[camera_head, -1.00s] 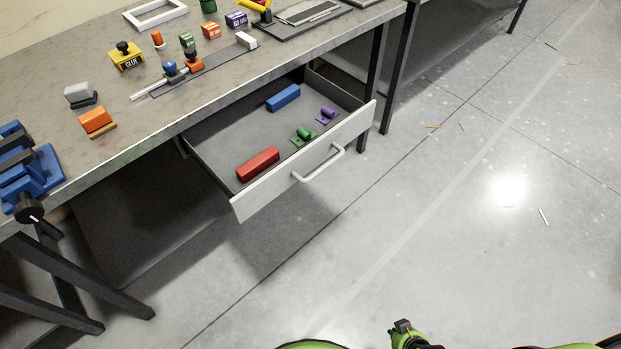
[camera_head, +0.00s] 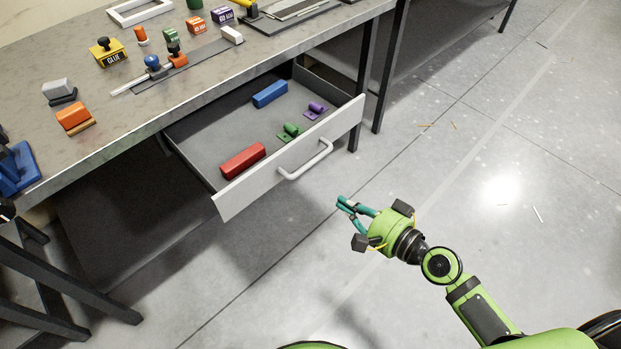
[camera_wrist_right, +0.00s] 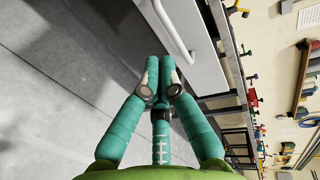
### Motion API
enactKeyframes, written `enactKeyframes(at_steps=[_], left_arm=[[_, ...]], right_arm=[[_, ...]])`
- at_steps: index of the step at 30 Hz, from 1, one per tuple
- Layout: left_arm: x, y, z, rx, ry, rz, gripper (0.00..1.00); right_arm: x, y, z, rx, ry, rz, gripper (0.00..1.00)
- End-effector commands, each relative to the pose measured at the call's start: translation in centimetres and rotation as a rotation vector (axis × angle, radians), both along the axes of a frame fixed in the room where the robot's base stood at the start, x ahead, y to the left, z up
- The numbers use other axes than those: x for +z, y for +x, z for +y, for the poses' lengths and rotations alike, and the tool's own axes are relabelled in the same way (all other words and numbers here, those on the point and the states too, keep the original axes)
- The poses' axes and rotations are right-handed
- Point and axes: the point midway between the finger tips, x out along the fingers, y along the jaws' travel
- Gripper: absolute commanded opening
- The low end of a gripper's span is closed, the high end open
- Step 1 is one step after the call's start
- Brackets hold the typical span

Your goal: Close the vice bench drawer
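The vice bench drawer (camera_head: 247,192) is pulled out from under the bench top, with a white front and a bar handle (camera_head: 308,162). Inside lie a red block (camera_head: 242,161), a blue block (camera_head: 269,94), a green piece (camera_head: 289,132) and a purple piece (camera_head: 315,110). My right gripper (camera_head: 343,204) is in front of the drawer, to the right of and below the handle, apart from it and empty. In the right wrist view its fingertips (camera_wrist_right: 160,63) are together, with the drawer handle (camera_wrist_right: 172,32) and front (camera_wrist_right: 206,60) ahead. My left gripper is out of view.
The bench (camera_head: 110,150) carries a blue vice (camera_head: 18,170) at the left and several small items, including a yellow glue holder (camera_head: 108,52). Dark bench legs stand on both sides of the drawer. The floor in front is clear except for small scraps.

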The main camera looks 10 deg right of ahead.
Motion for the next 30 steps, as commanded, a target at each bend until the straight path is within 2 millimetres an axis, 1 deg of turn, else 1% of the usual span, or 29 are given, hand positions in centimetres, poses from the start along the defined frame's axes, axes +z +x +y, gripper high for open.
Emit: enactKeyframes(at_steps=[1,3,9,15,21,30], left_arm=[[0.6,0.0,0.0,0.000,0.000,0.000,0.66],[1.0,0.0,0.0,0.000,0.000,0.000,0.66],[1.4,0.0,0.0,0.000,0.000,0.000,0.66],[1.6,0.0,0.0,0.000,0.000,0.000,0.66],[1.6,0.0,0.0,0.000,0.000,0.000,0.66],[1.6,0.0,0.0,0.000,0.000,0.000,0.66]], right_arm=[[0.2,1.0,0.7,-0.003,0.004,-0.002,0.00],[0.0,2.3,1.6,-0.001,0.004,-0.004,0.00],[-1.2,5.6,4.1,-0.001,0.001,-0.002,0.00],[-2.0,8.0,5.9,0.000,-0.001,-0.001,0.00],[-2.3,8.9,6.6,-0.001,-0.002,0.000,0.00],[-2.4,9.0,6.7,-0.001,-0.002,0.000,0.00]])
